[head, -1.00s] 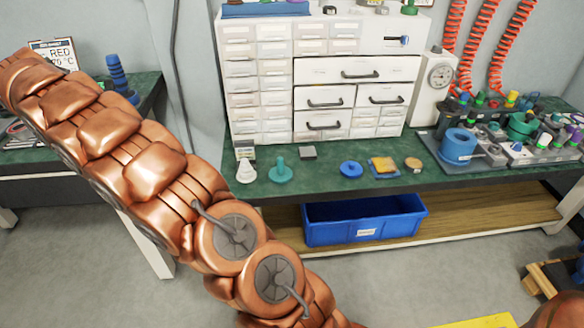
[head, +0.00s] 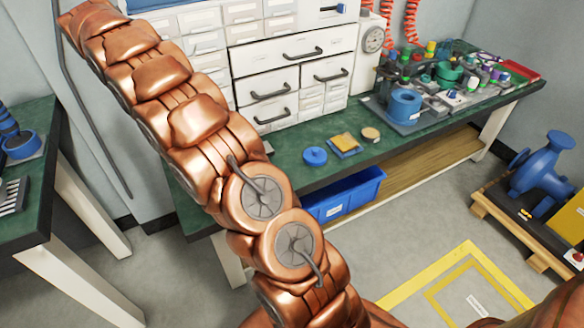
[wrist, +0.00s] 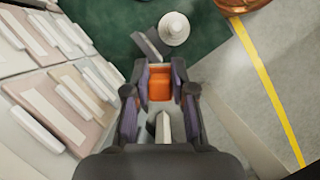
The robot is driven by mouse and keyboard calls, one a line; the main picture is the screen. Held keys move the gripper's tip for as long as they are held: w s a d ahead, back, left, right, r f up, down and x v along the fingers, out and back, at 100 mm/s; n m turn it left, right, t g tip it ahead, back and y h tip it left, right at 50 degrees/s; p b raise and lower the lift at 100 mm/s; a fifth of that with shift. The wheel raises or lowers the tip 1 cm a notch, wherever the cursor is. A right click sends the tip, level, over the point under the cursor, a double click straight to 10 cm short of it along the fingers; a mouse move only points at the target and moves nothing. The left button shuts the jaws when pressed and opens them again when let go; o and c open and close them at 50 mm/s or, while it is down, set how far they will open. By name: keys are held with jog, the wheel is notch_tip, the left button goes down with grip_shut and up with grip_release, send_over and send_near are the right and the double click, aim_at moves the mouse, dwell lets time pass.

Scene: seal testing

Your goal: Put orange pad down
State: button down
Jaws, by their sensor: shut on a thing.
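My gripper (wrist: 160,88) is in the wrist view, shut on the orange pad (wrist: 160,83), a small bright orange block between its two dark fingers. The pad is above or near the green bench top (wrist: 110,24); I cannot tell its height. In the head view my copper arm crosses the left side and the gripper is out of sight. A yellow-orange square (head: 345,141) lies on a small blue tray (head: 346,152) on the bench.
Drawers (wrist: 62,70) stand close on the left in the wrist view. A pale round piece (wrist: 174,28) and a grey block (wrist: 148,43) lie beyond the fingers. In the head view, a blue disc (head: 315,156) and a tan disc (head: 370,133) flank the tray.

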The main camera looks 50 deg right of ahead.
jog(key=s+d+f+m+y+b, duration=0.1)
jog(key=s+d+f+m+y, duration=0.1)
jog(key=s+d+m, duration=0.6)
jog(key=s+d+f+m+y+b, duration=0.25)
jog(key=s+d+m, duration=0.3)
jog(key=d, duration=0.35)
jog(key=s+d+f+m+t+y+b, duration=0.1)
jog(key=s+f+m+t, duration=0.2)
jog(key=s+m, duration=0.55)
jog(key=s+d+f+m+t+y+b, duration=0.1)
jog(key=s+f+m+t+y+b, duration=0.1)
jog(key=s+m, duration=0.6)
jog(key=shift+n+h, duration=0.25)
jog(key=shift+n, duration=0.35)
jog(key=w+d, duration=0.1)
jog(key=w, duration=0.3)
jog(key=w+d+f+b, duration=0.1)
jog(key=w+d, duration=0.1)
jog(key=w, duration=0.3)
jog(key=w+d, duration=0.2)
jog(key=w, duration=0.2)
jog(key=shift+w+f+b, duration=0.3)
jog(key=shift+b, duration=0.05)
jog(key=shift+f+b, duration=0.6)
jog(key=shift+f, duration=1.25)
jog(key=c, duration=1)
grip_release()
